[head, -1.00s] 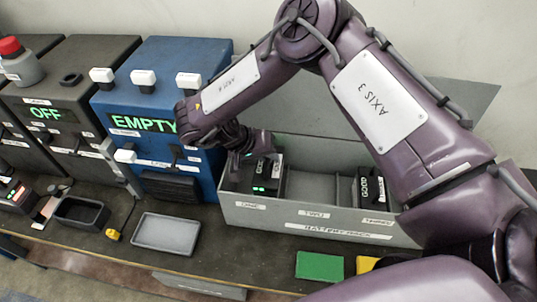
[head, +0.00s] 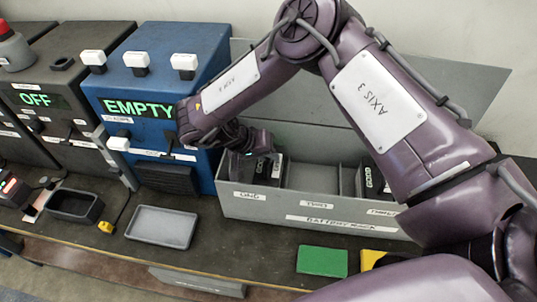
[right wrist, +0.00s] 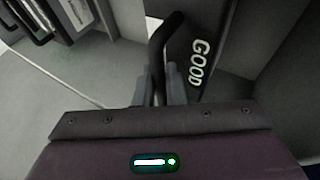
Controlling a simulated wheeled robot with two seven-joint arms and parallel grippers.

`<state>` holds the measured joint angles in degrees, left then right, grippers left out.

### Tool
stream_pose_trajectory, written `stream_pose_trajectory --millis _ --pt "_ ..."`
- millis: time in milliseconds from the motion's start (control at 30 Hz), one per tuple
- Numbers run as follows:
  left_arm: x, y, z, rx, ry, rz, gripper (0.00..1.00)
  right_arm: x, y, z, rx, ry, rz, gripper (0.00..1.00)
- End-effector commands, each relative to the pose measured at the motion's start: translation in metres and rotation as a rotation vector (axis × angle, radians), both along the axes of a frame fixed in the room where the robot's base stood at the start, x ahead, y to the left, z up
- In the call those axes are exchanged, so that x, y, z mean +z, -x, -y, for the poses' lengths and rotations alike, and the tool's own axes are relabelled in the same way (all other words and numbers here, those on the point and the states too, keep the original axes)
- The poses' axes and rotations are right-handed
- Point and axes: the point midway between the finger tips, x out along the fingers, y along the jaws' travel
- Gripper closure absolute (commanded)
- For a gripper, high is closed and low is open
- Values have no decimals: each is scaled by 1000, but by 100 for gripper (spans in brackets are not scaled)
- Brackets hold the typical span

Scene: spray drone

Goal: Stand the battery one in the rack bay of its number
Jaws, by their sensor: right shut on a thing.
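The battery (head: 275,172) is a dark block marked "GOOD". It sits inside the left bay of the grey battery rack (head: 262,210), behind the label "ONE", with its lower part hidden by the rack's front wall. My right gripper (head: 258,155) is above it, shut on its handle. In the right wrist view the fingers (right wrist: 160,92) close around the dark bent handle (right wrist: 168,35), beside the "GOOD" face (right wrist: 200,65). Whether the battery rests on the bay floor cannot be told. My left gripper is not in view.
Another "GOOD" battery (head: 370,181) stands in bay three; bay two (head: 318,178) looks empty. The blue machine (head: 150,100) reading "EMPTY" is close left of the rack. A grey tray (head: 162,227), black bin (head: 75,205) and green block (head: 322,261) lie in front.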

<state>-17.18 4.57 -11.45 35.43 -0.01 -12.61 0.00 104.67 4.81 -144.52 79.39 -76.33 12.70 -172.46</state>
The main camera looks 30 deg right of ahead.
Motion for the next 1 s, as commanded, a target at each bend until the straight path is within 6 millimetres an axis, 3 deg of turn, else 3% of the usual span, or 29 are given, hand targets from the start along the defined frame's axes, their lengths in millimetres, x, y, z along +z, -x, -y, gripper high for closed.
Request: stream_pose_trajectory --millis 33,67,200,733,1000 --pt "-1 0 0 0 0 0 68 1 -2 1 -2 4 6 100" --pt "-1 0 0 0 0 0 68 -1 0 0 0 0 0 86" --pt "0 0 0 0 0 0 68 -1 0 0 0 0 0 68" --pt "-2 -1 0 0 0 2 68 3 0 -4 3 -3 0 68" --pt "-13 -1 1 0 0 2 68 38 -2 -29 3 0 3 68"
